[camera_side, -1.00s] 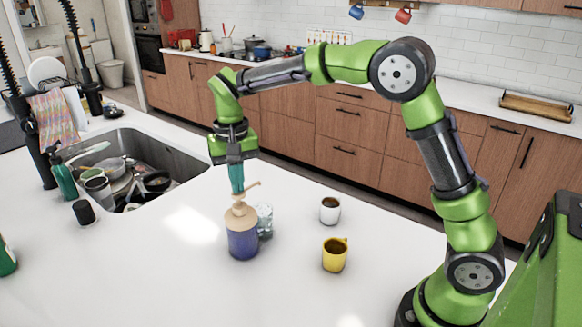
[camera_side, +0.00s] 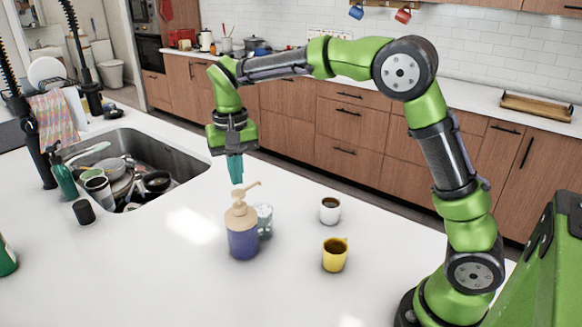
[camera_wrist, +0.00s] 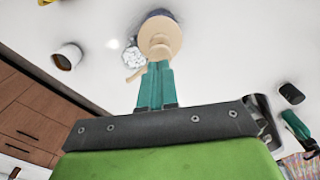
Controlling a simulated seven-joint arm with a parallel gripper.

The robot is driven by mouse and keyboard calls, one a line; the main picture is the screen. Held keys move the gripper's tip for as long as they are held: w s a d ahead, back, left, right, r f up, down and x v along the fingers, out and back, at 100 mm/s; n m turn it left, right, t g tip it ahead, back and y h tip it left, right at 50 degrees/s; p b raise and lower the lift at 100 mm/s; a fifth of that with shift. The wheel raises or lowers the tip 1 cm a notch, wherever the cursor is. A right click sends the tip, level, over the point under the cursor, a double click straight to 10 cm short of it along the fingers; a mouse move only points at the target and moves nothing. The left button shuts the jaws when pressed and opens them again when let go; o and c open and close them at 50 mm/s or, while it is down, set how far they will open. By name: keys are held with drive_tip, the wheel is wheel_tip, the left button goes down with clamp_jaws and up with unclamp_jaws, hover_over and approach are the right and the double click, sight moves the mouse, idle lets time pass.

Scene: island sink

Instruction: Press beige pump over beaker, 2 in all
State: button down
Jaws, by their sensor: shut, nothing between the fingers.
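The beige pump (camera_side: 241,208) tops a blue-purple bottle (camera_side: 242,242) standing upright on the white counter. Its spout points up and right in the side view. A clear glass beaker (camera_side: 265,220) stands just behind and right of the bottle. In the wrist view the pump (camera_wrist: 160,36) lies just beyond the fingertips, with the beaker (camera_wrist: 133,55) beside it to the left under the spout. My gripper (camera_side: 236,182), with teal fingers, is shut and empty, pointing down above the pump with a small gap in the side view. The fingers (camera_wrist: 157,66) overlap the pump's edge in the wrist view.
A white cup (camera_side: 330,210) and a yellow mug (camera_side: 335,256) with dark contents stand to the right. The sink (camera_side: 150,165) full of dishes is at the left, with a small black cup (camera_side: 84,212) by it. The counter's front is clear.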

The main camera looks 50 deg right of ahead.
wheel_tip(320, 180, up, 5)
drive_tip(key=shift+r, duration=0.15)
idle(0.3)
drive_tip(key=shift+w, duration=0.1)
drive_tip(key=shift+s+f+n, duration=0.2)
drive_tip(key=shift+f+n, duration=0.05)
drive_tip(key=shift+f, duration=0.3)
drive_tip(key=shift+s+f+n, duration=0.15)
drive_tip(key=shift+f+n, duration=0.1)
drive_tip(key=shift+f, duration=0.25)
drive_tip(key=s+d+r+n+t+y, duration=0.1)
drive_tip(key=s+t, duration=0.6)
drive_tip(key=s, duration=1.5)
drive_tip(key=shift+d+y, duration=0.5)
drive_tip(key=shift+d, duration=0.35)
